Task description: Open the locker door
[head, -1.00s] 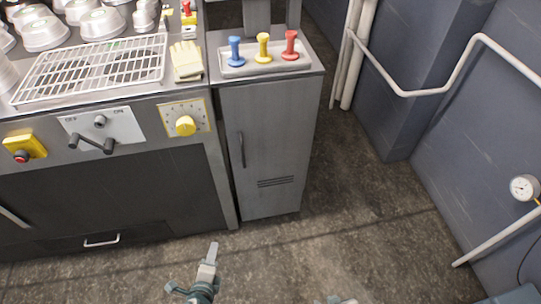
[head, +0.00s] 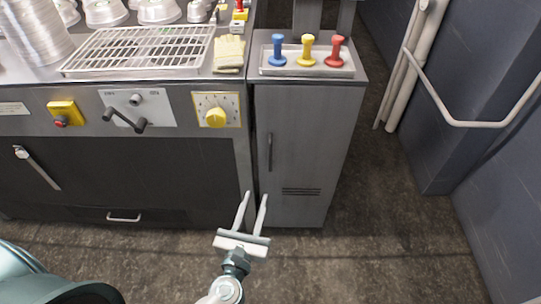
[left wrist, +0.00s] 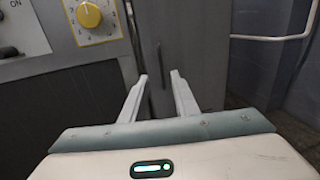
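The grey locker door (head: 299,170) is closed, below the counter with the coloured knobs. Its dark vertical handle (head: 270,152) is near the door's left edge. My left gripper (head: 253,194) is open and empty, its two fingers pointing toward the lower left part of the locker, below the handle in the picture. In the left wrist view the fingers (left wrist: 157,78) are spread apart, with the locker door (left wrist: 190,50) ahead and the handle (left wrist: 161,62) showing between and beyond the fingertips. The fingers look clear of the handle. My right gripper does not show.
A machine with a yellow dial (head: 216,117) and a lever (head: 124,118) stands left of the locker. A tray of blue, yellow and red knobs (head: 307,70) tops the locker. A white pipe (head: 470,122) runs along the right wall. The floor (head: 390,250) is clear.

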